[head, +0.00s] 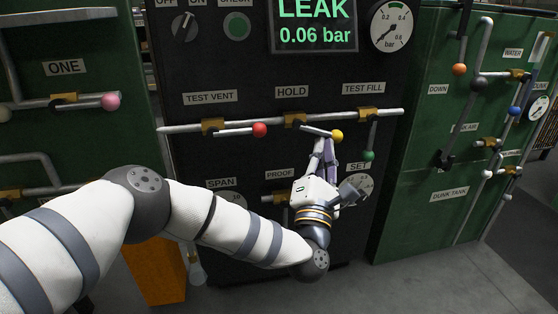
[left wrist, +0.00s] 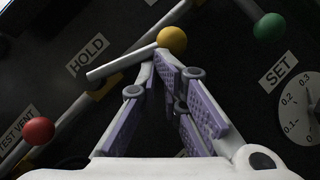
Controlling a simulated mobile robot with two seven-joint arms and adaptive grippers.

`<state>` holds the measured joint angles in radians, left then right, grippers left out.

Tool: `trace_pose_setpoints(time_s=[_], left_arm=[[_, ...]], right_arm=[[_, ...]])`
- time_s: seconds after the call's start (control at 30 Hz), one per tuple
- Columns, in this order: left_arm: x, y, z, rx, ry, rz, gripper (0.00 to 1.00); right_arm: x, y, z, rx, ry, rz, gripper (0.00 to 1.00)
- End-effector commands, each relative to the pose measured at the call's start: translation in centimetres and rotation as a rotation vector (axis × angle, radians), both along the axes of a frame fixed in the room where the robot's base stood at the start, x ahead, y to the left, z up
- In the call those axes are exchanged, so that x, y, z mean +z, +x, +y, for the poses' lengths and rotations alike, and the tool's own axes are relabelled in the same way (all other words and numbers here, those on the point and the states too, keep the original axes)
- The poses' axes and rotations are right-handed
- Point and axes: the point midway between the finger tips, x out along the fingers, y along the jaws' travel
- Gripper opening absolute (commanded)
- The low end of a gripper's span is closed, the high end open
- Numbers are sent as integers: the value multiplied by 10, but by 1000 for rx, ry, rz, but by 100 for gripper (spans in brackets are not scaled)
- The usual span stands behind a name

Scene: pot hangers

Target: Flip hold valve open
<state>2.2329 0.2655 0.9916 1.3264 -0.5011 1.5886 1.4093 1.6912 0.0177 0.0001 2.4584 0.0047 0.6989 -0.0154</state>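The hold valve (head: 293,120) is a brass body on the pale horizontal pipe, below the HOLD label (head: 292,91). Its light lever (head: 316,131) lies nearly along the pipe, sloping slightly down right to a yellow ball (head: 337,136). In the left wrist view the lever (left wrist: 122,62) and yellow ball (left wrist: 172,39) are just beyond the fingertips. My left gripper (head: 326,144) reaches up from below; its purple-padded fingers converge, looking shut and empty, with the tips just under the ball. I cannot tell whether they touch it. My right gripper is not in view.
The test vent lever with a red ball (head: 260,130) is left of the hold lever. The test fill lever with a green ball (head: 368,155) hangs down close to my gripper's right. The display (head: 314,24) reads LEAK 0.06 bar.

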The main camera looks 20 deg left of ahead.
Motion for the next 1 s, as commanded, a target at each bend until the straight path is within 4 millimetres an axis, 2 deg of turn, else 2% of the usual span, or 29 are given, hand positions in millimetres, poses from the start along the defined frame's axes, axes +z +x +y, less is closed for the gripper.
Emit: trace_pose_setpoints(time_s=[0.03,0.3,1.0], left_arm=[[-1,2,-5,-9,3,11,0],[8,6,-11,-8,1,9,0],[14,8,-13,-6,2,6,0]], right_arm=[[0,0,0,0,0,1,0],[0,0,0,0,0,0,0],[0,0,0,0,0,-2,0]])
